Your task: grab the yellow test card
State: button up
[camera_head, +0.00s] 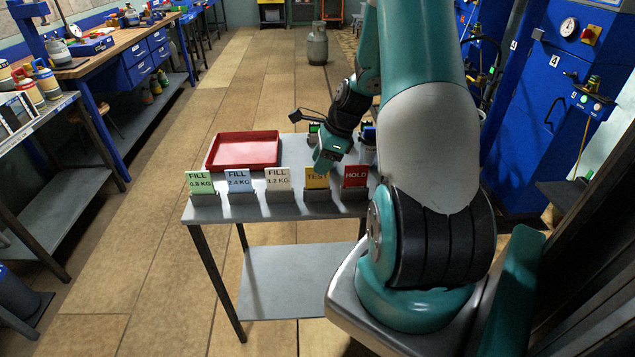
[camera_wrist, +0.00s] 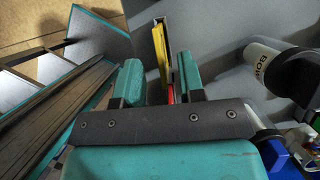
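The yellow test card (camera_head: 317,181) stands upright in a dark holder on the grey table, between the white fill card and the red hold card. My gripper (camera_head: 324,163) is just above and behind it and hides part of its top edge. In the wrist view the yellow card (camera_wrist: 160,48) shows edge-on in the gap between the two teal fingers of my gripper (camera_wrist: 158,75), nearer the right finger. The fingers are apart and I see no grip on the card. Whether a finger touches it, I cannot tell.
The red hold card (camera_head: 355,177) stands close on the right. White (camera_head: 278,179), blue (camera_head: 238,181) and green (camera_head: 199,183) fill cards stand in a row to the left. An empty red tray (camera_head: 243,165) lies behind them. A white cylinder (camera_wrist: 262,62) shows right in the wrist view.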

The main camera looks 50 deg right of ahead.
aim_at(317, 184)
jog(key=p+x, duration=0.1)
jog(key=x, duration=0.3)
jog(key=shift+w+f, duration=0.15)
jog(key=shift+f, duration=0.15)
jog(key=shift+c, duration=0.2)
grip_shut()
jog(key=shift+r, duration=0.15)
